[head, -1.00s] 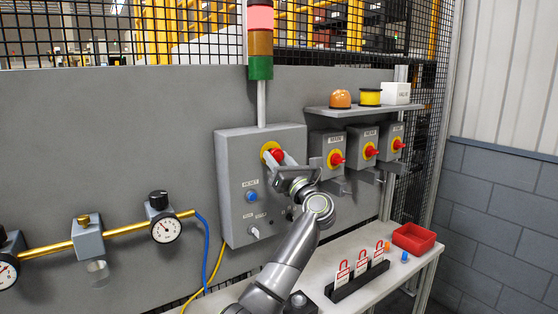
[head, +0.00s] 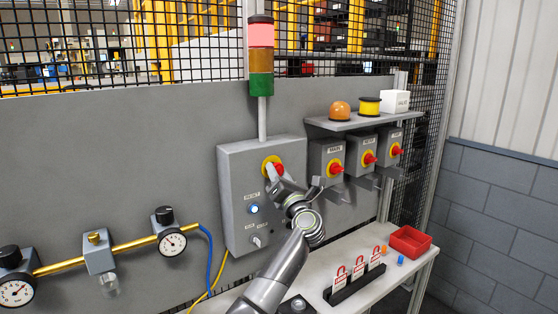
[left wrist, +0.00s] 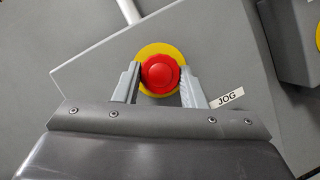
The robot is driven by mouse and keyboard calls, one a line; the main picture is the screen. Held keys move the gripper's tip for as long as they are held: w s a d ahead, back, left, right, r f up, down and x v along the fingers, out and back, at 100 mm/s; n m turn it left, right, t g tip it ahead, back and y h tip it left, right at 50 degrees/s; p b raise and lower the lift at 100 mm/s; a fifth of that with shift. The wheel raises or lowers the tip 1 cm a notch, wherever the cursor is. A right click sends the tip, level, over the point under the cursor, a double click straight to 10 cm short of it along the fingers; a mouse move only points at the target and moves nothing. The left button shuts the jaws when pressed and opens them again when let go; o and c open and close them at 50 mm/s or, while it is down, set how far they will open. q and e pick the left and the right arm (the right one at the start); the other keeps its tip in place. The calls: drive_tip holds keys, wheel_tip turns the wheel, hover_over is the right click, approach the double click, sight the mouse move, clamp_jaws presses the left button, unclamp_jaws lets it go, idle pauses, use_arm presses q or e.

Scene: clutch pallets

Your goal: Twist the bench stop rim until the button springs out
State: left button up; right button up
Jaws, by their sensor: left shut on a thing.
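The bench stop is a red button (head: 279,169) with a yellow collar (head: 267,163) on the upper front of a grey control box (head: 232,185). In the left wrist view the red rim (left wrist: 160,73) sits in the middle of the yellow ring (left wrist: 150,50). My left gripper (head: 274,172) is at the button, with one finger on each side of its red rim. It is shut on the rim, with the box edges tilted in the wrist view. My right gripper is not seen.
Below the stop are a blue button (head: 253,209) and a selector knob (head: 256,241). Three switch boxes with red knobs, the nearest (head: 328,152), stand to the right under a shelf (head: 350,122). A bench holds a red tray (head: 410,253) and a tag rack (head: 357,284).

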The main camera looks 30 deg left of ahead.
use_arm(q)
drive_tip(key=shift+r+m+h+p, duration=0.4)
drive_tip(key=shift+m+p, duration=0.5)
drive_tip(key=shift+p, duration=0.1)
drive_tip(key=shift+s+f+m+t+h+p, duration=0.1)
drive_tip(key=shift+f+m+t+h+p, duration=0.05)
drive_tip(key=shift+m+p, duration=0.4)
drive_tip(key=shift+f+m+t+h+p, duration=0.1)
drive_tip(key=shift+m+t+h+p, duration=0.05)
drive_tip(key=shift+m+p, duration=0.35)
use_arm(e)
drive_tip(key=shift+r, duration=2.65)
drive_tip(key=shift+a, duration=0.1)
use_arm(q)
drive_tip(key=o, duration=1)
drive_tip(key=shift+f, duration=0.1)
drive_tip(key=b+v, duration=0.7)
drive_tip(key=v, duration=1)
drive_tip(key=shift+b, duration=0.3)
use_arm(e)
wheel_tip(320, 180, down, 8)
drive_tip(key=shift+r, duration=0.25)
